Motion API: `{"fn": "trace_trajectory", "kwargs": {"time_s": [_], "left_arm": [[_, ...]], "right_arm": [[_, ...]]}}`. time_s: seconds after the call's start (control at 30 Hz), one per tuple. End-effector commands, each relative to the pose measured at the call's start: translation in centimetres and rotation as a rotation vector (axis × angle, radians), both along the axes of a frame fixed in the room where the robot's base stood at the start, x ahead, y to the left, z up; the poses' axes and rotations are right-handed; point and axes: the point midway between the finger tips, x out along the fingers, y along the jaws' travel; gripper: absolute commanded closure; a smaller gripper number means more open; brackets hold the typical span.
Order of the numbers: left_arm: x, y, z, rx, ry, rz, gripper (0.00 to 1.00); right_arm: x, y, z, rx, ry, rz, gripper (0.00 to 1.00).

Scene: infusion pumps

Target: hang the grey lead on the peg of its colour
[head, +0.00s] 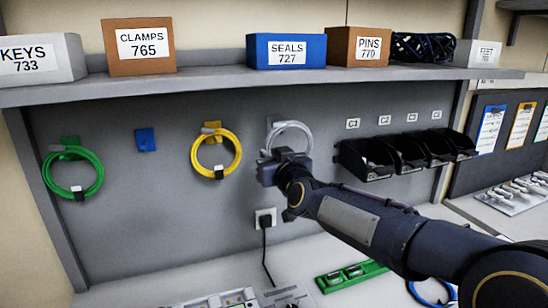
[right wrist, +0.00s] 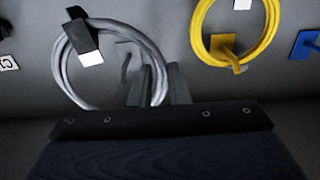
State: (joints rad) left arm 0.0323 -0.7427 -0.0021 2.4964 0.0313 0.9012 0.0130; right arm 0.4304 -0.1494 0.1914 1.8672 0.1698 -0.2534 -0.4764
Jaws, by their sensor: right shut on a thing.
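The grey lead (head: 292,127) is a coiled ring in front of the back panel. Its black tie with a white tag (right wrist: 90,58) shows in the right wrist view. My right gripper (head: 284,156) is shut on the coil's lower part in the head view; the fingers (right wrist: 150,84) show at the coil in the wrist view. A grey peg plate (head: 273,121) is partly visible behind the coil's upper left. I cannot tell whether the coil is around that peg. My left gripper is not in view.
A yellow lead (head: 234,155) and a green lead (head: 97,178) hang on pegs of their colours. The blue peg (head: 146,140) is bare. Black bins (head: 366,160) stand right of my gripper, under a shelf (head: 220,83) with boxes. A blue lead (head: 416,294) lies on the worktop.

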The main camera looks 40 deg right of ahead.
Motion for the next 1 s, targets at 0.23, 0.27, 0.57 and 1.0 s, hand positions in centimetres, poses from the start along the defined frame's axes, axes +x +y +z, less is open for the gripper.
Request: {"fn": "trace_trajectory", "kwargs": {"time_s": [0.23, 0.27, 0.57, 1.0], "left_arm": [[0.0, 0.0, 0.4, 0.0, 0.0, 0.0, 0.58], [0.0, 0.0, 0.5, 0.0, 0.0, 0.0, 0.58], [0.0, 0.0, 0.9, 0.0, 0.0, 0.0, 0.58], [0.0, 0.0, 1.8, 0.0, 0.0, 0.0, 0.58]], "right_arm": [[1.5, -0.5, 0.1, -0.001, -0.001, 0.0, 1.0], [1.6, -0.5, 0.1, -0.001, -0.001, 0.0, 1.0], [3.4, -1.1, 0.1, -0.001, -0.001, 0.0, 1.0], [5.9, -1.8, 0.0, 0.0, -0.001, 0.001, 1.0]]}}
